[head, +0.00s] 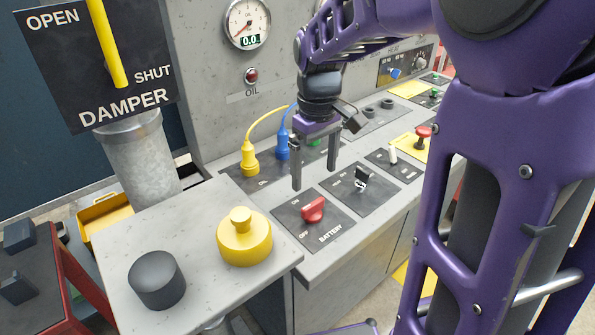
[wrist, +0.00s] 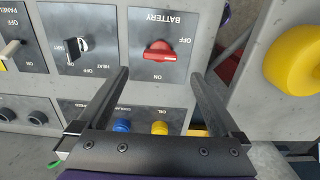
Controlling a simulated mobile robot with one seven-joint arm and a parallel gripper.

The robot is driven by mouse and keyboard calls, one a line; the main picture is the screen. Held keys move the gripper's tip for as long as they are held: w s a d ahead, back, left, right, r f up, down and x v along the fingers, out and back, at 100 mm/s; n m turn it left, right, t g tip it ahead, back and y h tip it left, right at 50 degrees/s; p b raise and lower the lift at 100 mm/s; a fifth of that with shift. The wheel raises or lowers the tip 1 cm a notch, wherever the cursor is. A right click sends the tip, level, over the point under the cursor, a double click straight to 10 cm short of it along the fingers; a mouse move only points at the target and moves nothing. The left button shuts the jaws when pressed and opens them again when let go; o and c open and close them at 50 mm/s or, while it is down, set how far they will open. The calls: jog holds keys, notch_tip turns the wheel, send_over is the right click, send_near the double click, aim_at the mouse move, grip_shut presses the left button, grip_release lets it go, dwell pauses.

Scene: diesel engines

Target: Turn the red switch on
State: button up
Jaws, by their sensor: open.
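The red switch (head: 313,210) is a rotary knob on a dark plate marked BATTERY, with ON and OFF labels. It also shows in the wrist view (wrist: 159,52), where its bar lies roughly level across the picture and the labels appear upside down. I cannot tell for certain which label it points to. My gripper (head: 314,182) is open and empty, pointing down above the switch. In the wrist view, my gripper's fingertips (wrist: 160,75) are apart, on either side of the knob's width. The fingers do not appear to touch the knob.
A black key-like switch (head: 362,178) sits on the plate beside the battery plate. Yellow (head: 250,160) and blue (head: 282,147) plugs stand behind. A large yellow knob (head: 244,240) and a black cylinder (head: 157,280) stand on the front-left block. A red mushroom button (head: 423,132) is farther right.

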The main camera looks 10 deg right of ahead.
aim_at(313, 203)
notch_tip(313, 203, down, 8)
jog(key=shift+f+b, duration=0.15)
jog(key=shift+b, duration=0.5)
jog(key=c, duration=1.2)
jog(key=shift+c, duration=0.2)
